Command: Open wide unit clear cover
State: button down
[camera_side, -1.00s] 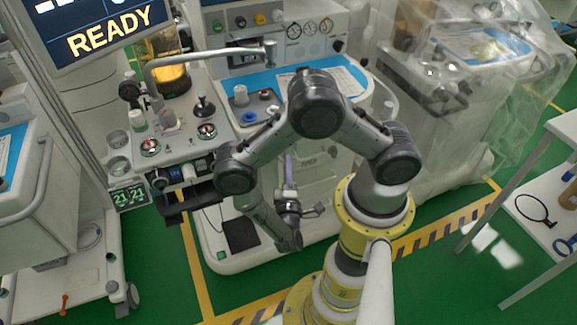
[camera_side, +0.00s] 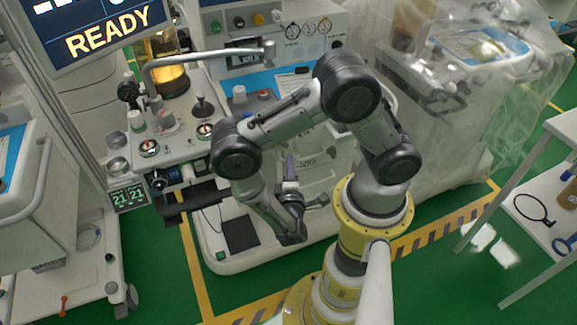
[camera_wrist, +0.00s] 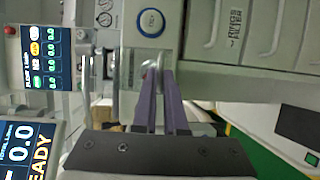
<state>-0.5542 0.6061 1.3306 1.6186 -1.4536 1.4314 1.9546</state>
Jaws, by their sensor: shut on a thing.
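My gripper (camera_wrist: 160,78) shows two purple fingers closed together at the tips on a small pale, shiny piece. That piece seems to belong to the clear cover (camera_wrist: 133,70) on the cart's front, but its outline is hard to make out. The arm hides much of the cart's front there, so I cannot tell how far the cover is open.
A blue round button (camera_wrist: 151,21) is close to the fingertips. Drawer fronts (camera_wrist: 263,30) stand to the right. A blue worktop (camera_side: 262,84), a bent metal bar (camera_side: 205,52) and a black tray (camera_side: 195,198) are near the arm.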

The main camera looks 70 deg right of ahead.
notch_tip(320, 180, up, 13)
jog(key=n+g+y, duration=0.3)
jog(key=g+y, duration=0.5)
jog(key=y, duration=0.3)
jog(key=w+d+r+n+g+y, duration=0.2)
jog(key=w+d+r+g+y, duration=0.2)
jog(key=w+d, duration=0.3)
jog(key=shift+r+g+y, duration=0.2)
jog(key=shift+g+y, duration=0.4)
jog(key=shift+g, duration=0.1)
jog(key=shift+d, duration=0.15)
jog(key=c, duration=1)
grip_release()
jog(key=shift+o, duration=0.2)
jog(key=shift+r, duration=0.1)
